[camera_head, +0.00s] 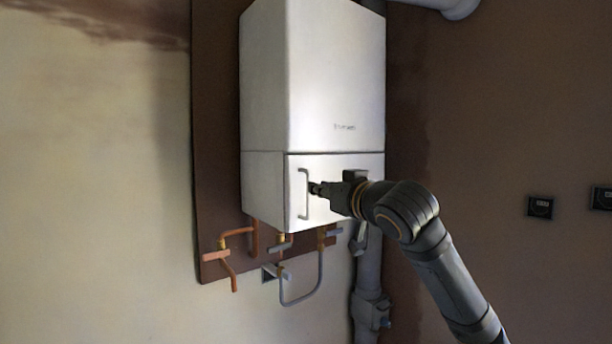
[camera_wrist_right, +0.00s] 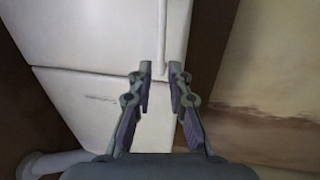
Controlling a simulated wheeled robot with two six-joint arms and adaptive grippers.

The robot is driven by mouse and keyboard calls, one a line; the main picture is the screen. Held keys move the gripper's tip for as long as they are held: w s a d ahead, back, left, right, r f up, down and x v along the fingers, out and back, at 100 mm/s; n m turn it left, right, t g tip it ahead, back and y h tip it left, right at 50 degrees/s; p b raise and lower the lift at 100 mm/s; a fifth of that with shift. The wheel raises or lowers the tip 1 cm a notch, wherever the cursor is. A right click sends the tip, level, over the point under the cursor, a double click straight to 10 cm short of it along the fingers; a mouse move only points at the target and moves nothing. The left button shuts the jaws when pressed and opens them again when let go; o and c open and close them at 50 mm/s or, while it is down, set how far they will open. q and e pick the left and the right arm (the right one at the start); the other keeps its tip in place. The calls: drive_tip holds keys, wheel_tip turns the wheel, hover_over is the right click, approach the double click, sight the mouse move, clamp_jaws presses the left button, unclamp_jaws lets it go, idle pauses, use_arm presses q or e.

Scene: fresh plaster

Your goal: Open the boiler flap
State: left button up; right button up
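The white boiler (camera_head: 315,75) hangs on the wall. Its lower flap (camera_head: 350,200) is closed, flush under the upper casing, and also shows in the right wrist view (camera_wrist_right: 100,30). A grey vertical bar handle (camera_head: 304,193) sits near the flap's left edge; in the right wrist view the handle (camera_wrist_right: 161,40) lines up with the gap between my fingers. My right gripper (camera_head: 316,188) is just right of the handle in the head view. In the wrist view its fingers (camera_wrist_right: 160,70) are apart with nothing clasped. Whether the tips touch the handle is unclear. My left gripper is out of view.
Copper pipes (camera_head: 238,232) and a grey looped hose (camera_head: 303,300) hang below the boiler. A thick grey pipe (camera_head: 369,270) runs down behind my right arm. Dark sockets (camera_head: 540,207) are on the right wall. The space left of the boiler looks free.

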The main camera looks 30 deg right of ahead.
drive_tip(key=w+p, duration=0.1)
drive_tip(key=w, duration=0.1)
drive_tip(key=w+p, duration=0.1)
drive_tip(key=w, duration=0.1)
drive_tip(key=w+p, duration=0.1)
drive_tip(key=w, duration=0.1)
drive_tip(key=shift+w+d, duration=0.15)
drive_tip(key=shift+d, duration=0.15)
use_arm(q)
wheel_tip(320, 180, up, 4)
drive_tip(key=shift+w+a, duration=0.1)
use_arm(e)
clamp_jaws()
